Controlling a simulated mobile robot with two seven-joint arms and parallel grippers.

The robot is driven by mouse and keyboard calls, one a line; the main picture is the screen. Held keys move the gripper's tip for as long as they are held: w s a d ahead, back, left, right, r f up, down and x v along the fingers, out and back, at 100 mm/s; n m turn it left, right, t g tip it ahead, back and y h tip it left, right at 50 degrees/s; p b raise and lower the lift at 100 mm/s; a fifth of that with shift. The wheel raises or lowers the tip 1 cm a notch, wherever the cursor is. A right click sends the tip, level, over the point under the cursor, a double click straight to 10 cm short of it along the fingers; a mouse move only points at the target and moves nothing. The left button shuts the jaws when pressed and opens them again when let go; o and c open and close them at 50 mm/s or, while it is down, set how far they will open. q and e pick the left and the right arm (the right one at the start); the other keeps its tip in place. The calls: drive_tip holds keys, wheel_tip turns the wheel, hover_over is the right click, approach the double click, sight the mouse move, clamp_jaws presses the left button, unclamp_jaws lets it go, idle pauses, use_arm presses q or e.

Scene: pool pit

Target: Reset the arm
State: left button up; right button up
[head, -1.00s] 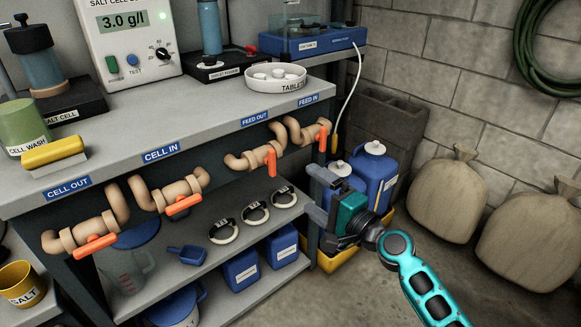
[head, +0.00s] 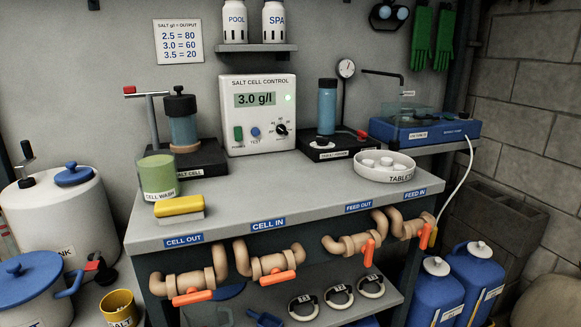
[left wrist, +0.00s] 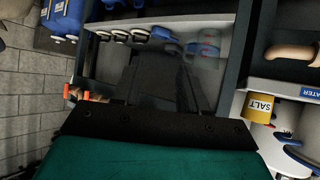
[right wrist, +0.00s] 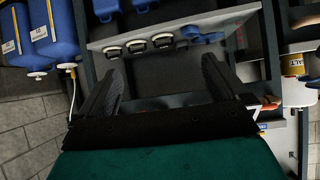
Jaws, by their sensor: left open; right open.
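Neither arm shows in the head view. My right gripper (right wrist: 160,72) is open in the right wrist view, its two dark fingers spread wide with nothing between them. The lower shelf with several black-and-white ring clamps (right wrist: 163,41) lies beyond it. My left gripper (left wrist: 165,62) shows in the left wrist view as a dark shape in shadow, with the shelf beyond; its fingers are hard to make out, and no held object is visible.
The bench (head: 290,207) carries a salt cell control box (head: 258,115), a green cell wash cup (head: 157,175) and a tablet dish (head: 384,166). Orange-handled valves (head: 270,267) line its front. Blue jugs (head: 471,274) stand at the right, a white tank (head: 62,222) at the left.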

use_arm(q)
drive_tip(key=s+a+r+y+p, duration=0.1)
drive_tip(key=a+r+p, duration=0.2)
drive_tip(key=r+p, duration=0.6)
drive_tip(key=shift+s+r+p, duration=0.25)
drive_tip(key=shift+s+p, duration=0.05)
drive_tip(key=shift+p, duration=0.8)
use_arm(e)
wheel_tip(320, 180, up, 10)
drive_tip(key=s+d, duration=0.1)
drive_tip(key=d, duration=0.1)
drive_tip(key=shift+d+h, duration=0.25)
drive_tip(key=shift+h, duration=0.15)
drive_tip(key=shift+s+f, duration=0.1)
use_arm(q)
drive_tip(key=shift+d+f, duration=0.1)
drive_tip(key=shift+d, duration=0.05)
drive_tip(key=shift+w, duration=0.1)
